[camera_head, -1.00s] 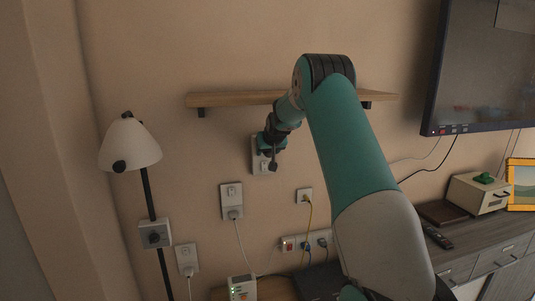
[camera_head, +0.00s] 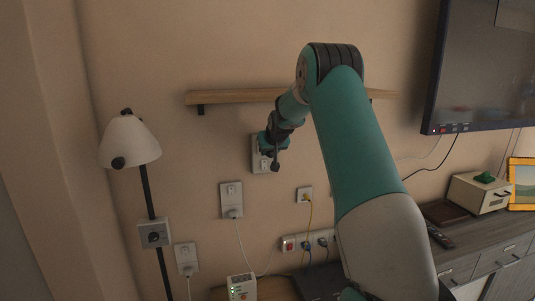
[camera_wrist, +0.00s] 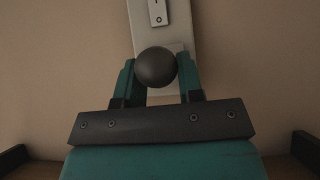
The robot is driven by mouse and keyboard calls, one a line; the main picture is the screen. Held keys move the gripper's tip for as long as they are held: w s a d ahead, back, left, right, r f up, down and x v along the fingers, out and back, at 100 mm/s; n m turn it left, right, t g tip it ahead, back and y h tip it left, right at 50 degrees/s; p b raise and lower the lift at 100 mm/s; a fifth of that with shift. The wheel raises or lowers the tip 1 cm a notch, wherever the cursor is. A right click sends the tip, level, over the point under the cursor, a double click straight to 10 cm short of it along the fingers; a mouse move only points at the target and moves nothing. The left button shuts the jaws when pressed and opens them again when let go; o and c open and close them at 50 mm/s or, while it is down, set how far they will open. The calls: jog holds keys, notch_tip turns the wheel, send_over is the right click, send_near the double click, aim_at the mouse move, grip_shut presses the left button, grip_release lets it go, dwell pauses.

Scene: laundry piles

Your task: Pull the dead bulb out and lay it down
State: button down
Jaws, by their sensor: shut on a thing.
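My gripper (camera_wrist: 158,84) is shut on a dark grey, round bulb (camera_wrist: 156,67) in the wrist view, with one teal finger on each side of it. Behind the bulb is a pale wall plate (camera_wrist: 147,38) with a small switch-like fitting near its top. The bulb's base is hidden, so I cannot tell whether it still sits in the plate. In the head view my gripper (camera_head: 265,148) is in front of the same wall plate (camera_head: 257,164), below the shelf. The bulb cannot be made out clearly there.
A wooden shelf (camera_head: 235,97) runs just above my gripper. A lamp with a white shade (camera_head: 133,140) stands at left. Outlets with plugged cords (camera_head: 232,198) are below. A cabinet (camera_head: 495,255) with a remote (camera_head: 440,238) is at right, under a television (camera_head: 485,75).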

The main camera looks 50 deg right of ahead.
jog(key=shift+s+a+b, duration=0.4)
jog(key=shift+s, duration=0.25)
jog(key=shift+s+a+b, duration=0.35)
jog(key=shift+s+b, duration=0.05)
jog(key=shift+s, duration=0.2)
